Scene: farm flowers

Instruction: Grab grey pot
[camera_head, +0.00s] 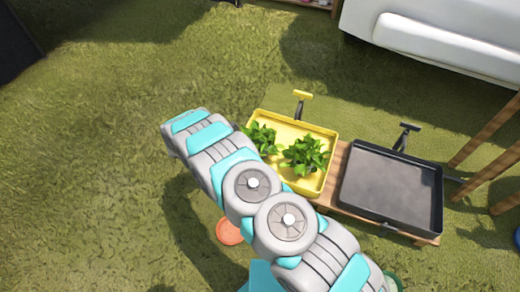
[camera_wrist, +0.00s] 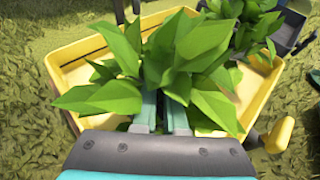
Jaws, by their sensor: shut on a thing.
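In the wrist view my gripper (camera_wrist: 163,108) reaches into the leaves of a green plant (camera_wrist: 185,45) over the yellow tray (camera_wrist: 72,70). Its fingers are close together and shut on this plant, low among the leaves. The leaves hide the fingertips and whatever the plant stands in, so no grey pot shows. In the head view two leafy plants show in the yellow tray (camera_head: 334,150): one at the left (camera_head: 262,137), partly behind my arm, and one at the right (camera_head: 305,155). My arm hides the gripper there.
A second plant (camera_wrist: 243,20) stands close behind the held one. A dark grey tray (camera_head: 390,185) sits right of the yellow tray on a wooden bench (camera_head: 335,190). Wooden legs (camera_head: 490,130) stand at the right. An orange round thing (camera_head: 229,232) lies on the grass. Grass at left is clear.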

